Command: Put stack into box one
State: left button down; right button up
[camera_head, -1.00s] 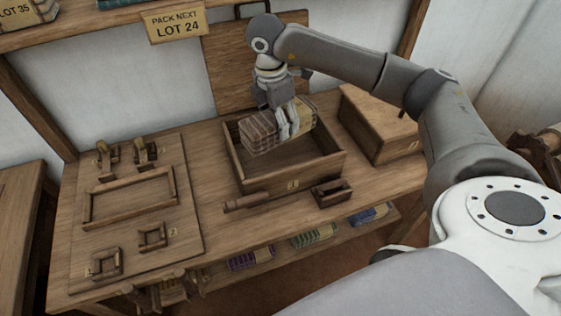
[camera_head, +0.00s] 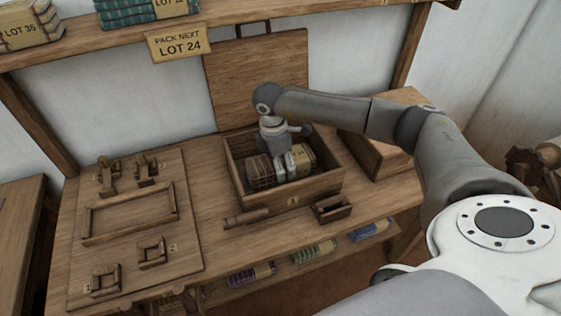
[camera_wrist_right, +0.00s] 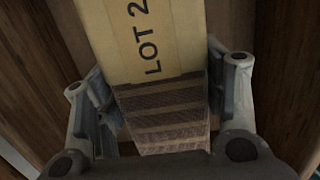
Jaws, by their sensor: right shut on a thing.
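The stack (camera_head: 263,176) is a brown striped bundle of folded cloth with a cream band. It is inside the open wooden box one (camera_head: 295,199), which has a small yellow "1" tag on its front. My right gripper (camera_head: 285,172) reaches down into the box and is shut on the stack. In the right wrist view the fingers (camera_wrist_right: 165,100) press on both sides of the stack (camera_wrist_right: 165,115), and its band reads "LOT 2", with the rest cut off. I cannot tell whether the stack touches the box floor. My left gripper is not in view.
A closed wooden box (camera_head: 376,155) stands right of box one. A small wooden tray (camera_head: 332,208) and a wooden tool (camera_head: 246,217) lie in front. A board with a frame (camera_head: 130,212) is at left. A sign (camera_head: 178,43) reads "PACK NEXT LOT 24". Colored bundles (camera_head: 313,251) lie on the lower shelf.

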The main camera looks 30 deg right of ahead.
jog(key=shift+f, duration=0.2)
jog(key=o, duration=1.1)
jog(key=shift+r, duration=0.15)
jog(key=shift+r, duration=0.3)
notch_tip(320, 180, up, 11)
jog(key=a+b, duration=0.1)
jog(key=shift+w+a+r, duration=0.15)
jog(key=shift+a+r, duration=0.05)
jog(key=shift+a, duration=0.05)
